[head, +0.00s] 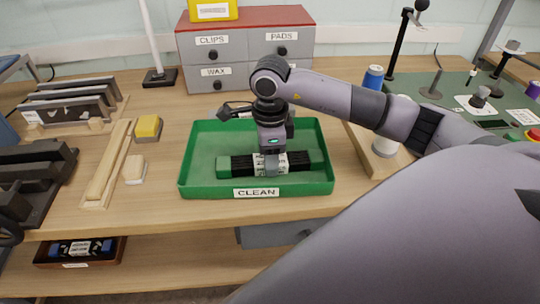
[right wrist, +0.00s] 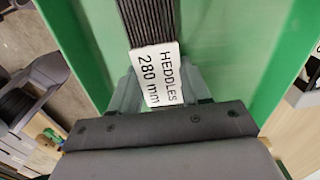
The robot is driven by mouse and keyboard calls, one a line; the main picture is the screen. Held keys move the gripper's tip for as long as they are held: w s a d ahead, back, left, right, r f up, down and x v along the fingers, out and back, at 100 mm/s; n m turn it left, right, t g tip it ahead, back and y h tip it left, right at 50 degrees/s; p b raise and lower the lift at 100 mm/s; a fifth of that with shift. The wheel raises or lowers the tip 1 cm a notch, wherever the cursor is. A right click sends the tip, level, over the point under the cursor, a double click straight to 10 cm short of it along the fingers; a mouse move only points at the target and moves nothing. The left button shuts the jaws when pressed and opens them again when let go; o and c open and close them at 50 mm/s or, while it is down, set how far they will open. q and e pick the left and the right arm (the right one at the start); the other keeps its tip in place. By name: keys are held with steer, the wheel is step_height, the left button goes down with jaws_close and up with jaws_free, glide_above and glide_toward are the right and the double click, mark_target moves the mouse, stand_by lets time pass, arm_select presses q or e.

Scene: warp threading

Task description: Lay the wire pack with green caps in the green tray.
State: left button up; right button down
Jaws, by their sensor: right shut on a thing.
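The green tray (head: 200,190), labelled CLEAN, stands on the bench in the head view; its floor also shows in the right wrist view (right wrist: 230,60). The wire pack with green caps (head: 240,166) lies lengthwise inside the tray, near its front wall, at or close to the floor. It is a dark bundle with a green cap at each end and a white label reading HEDDLES 280 mm. My right gripper (head: 271,168) points down over the pack's middle and is shut on it. In the right wrist view the fingers (right wrist: 160,90) sit either side of the label. My left gripper is not in view.
A drawer cabinet (head: 245,48) stands behind the tray. A wooden block (head: 108,165), a yellow block (head: 148,128) and dark racks (head: 70,100) lie to the left. A blue can (head: 373,77) and a green mat (head: 450,95) are to the right. A tray with a blue-capped pack (head: 80,250) sits on the lower shelf.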

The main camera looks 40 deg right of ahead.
steer(key=c, duration=0.5)
jaws_free()
step_height(320, 180, up, 12)
steer(key=shift+r, duration=0.1)
steer(key=shift+s, duration=0.15)
stand_by(0.3)
